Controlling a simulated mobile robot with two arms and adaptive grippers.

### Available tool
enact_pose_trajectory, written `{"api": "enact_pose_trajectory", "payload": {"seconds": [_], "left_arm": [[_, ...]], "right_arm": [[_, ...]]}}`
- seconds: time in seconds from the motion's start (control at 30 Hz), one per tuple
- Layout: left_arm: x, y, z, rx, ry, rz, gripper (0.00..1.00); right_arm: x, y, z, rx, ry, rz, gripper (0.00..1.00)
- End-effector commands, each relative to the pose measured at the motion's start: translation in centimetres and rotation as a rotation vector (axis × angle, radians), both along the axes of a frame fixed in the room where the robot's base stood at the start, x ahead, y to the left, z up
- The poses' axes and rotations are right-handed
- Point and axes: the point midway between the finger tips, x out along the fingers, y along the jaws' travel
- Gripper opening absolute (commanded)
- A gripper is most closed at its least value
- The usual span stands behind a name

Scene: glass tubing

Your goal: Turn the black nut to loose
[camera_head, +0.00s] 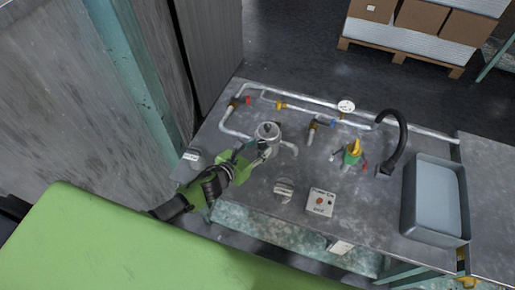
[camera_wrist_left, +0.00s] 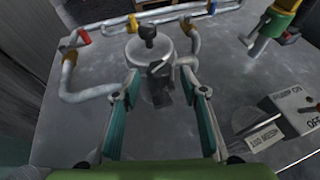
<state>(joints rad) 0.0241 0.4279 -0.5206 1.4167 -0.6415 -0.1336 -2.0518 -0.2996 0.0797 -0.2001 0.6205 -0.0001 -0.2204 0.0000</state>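A grey metal canister (camera_head: 268,131) stands on the bench with pipes joined to its sides. It also shows in the left wrist view (camera_wrist_left: 136,52), with a black knob (camera_wrist_left: 148,34) on top. A dark, nut-like part (camera_wrist_left: 160,69) sits low on its near side; I cannot tell for sure which of the two is the black nut. My left gripper (camera_head: 257,152) is close in front of the canister. In the left wrist view its two teal fingers (camera_wrist_left: 160,78) are apart, on either side of the dark part, with a gap visible. My right gripper is not in view.
Metal pipes with a red valve (camera_head: 247,100) and a round gauge (camera_head: 346,105) run behind the canister. A green and yellow valve (camera_head: 352,152), a black tap (camera_head: 392,140), a sink (camera_head: 408,215) and a switch box (camera_head: 320,202) stand to the right.

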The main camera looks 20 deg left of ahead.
Motion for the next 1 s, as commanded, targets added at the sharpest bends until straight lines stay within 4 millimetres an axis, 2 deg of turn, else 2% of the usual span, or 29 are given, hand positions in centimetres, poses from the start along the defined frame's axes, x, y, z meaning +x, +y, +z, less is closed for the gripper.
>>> {"api": "enact_pose_trajectory", "payload": {"seconds": [0.1,0.23,0.27,0.67,1.0], "left_arm": [[0.0,0.0,0.0,0.000,0.000,0.000,0.40],[0.0,0.0,0.0,0.000,0.000,0.000,0.06],[0.0,0.0,0.0,0.000,0.000,0.000,0.01],[-0.1,-0.2,0.0,-0.004,-0.002,0.051,0.01],[-0.2,-1.0,-0.1,-0.006,0.000,0.286,0.01]], "right_arm": [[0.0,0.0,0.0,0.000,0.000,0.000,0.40],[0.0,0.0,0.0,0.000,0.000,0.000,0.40],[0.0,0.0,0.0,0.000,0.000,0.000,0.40],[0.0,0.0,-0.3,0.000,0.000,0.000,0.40],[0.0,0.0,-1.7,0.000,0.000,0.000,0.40]]}}
